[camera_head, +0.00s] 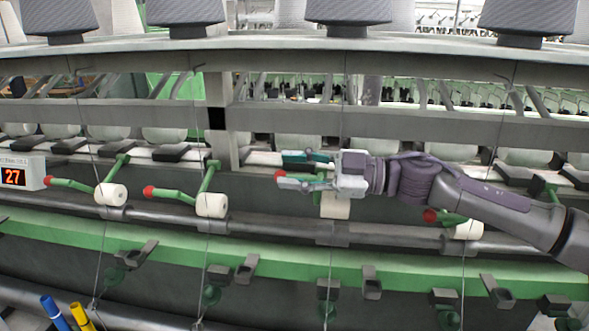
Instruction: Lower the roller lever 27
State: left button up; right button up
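Green roller levers with red knobs and white rollers stand in a row along the machine. One has its knob by the orange number 27 sign (14,177) and its roller (110,194) to the right; a second roller lever (175,195) follows. My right gripper (284,170) points left, fingers apart, at a third lever. That lever's red knob (279,175) shows at the fingertips, its roller (335,207) below the gripper; its arm is mostly hidden. I cannot tell whether they touch. A fourth lever (447,219) is partly behind my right arm. My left gripper is not in view.
A grey beam (400,122) and an upright post (217,125) cross above the levers. A green rail (300,255) with black clips runs below. Thin vertical yarns pass by the rollers. Grey cones (348,12) stand on top. Blue and yellow tubes (82,316) are at lower left.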

jog(key=shift+d, duration=0.3)
jog(key=s+d, duration=0.2)
jog(key=d, duration=0.9)
jog(key=shift+s, duration=0.2)
jog(key=shift+d, duration=0.1)
